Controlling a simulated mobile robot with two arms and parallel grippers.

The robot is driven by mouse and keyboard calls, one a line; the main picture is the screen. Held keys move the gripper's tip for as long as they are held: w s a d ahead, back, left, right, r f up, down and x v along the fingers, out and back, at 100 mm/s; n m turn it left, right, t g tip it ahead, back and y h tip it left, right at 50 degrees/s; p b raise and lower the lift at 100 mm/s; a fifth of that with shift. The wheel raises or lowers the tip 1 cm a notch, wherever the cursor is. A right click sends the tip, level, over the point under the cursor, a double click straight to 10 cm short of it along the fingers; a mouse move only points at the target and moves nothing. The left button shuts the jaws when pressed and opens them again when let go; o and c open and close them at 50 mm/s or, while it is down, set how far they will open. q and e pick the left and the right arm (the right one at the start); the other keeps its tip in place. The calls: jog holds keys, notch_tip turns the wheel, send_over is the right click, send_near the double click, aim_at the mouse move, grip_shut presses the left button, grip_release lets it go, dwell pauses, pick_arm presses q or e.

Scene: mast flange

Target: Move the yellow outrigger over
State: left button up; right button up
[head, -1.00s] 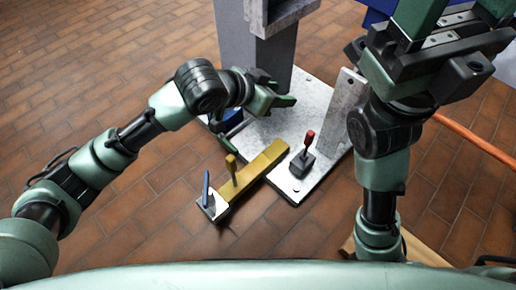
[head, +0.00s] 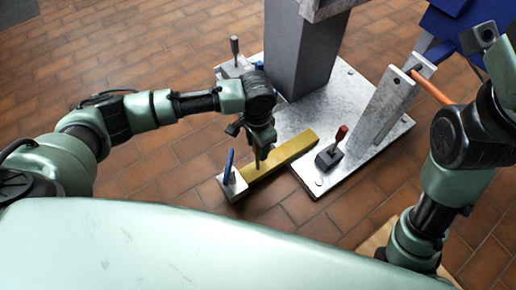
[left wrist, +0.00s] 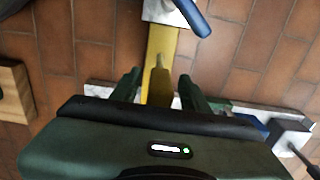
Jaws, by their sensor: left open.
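The yellow outrigger (head: 291,151) is a long bar running from the grey base plate (head: 357,108) out over the tiles. Its near end carries a light metal foot (head: 233,187) with a blue lever (head: 228,163). My left gripper (head: 261,146) is over the bar, pointing down and open. I cannot tell whether the fingers touch the peg. My right arm is at the right; its fingertips are out of view.
A thick grey mast (head: 300,55) rises from the base plate. A red-handled lever (head: 340,135) on a dark block stands right of the outrigger. A grey-handled lever (head: 235,47) is at the back left. Tiled floor left of the outrigger is clear.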

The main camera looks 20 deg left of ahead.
pick_arm(q)
jog(key=shift+f, duration=0.1)
grip_shut()
dwell(1.4)
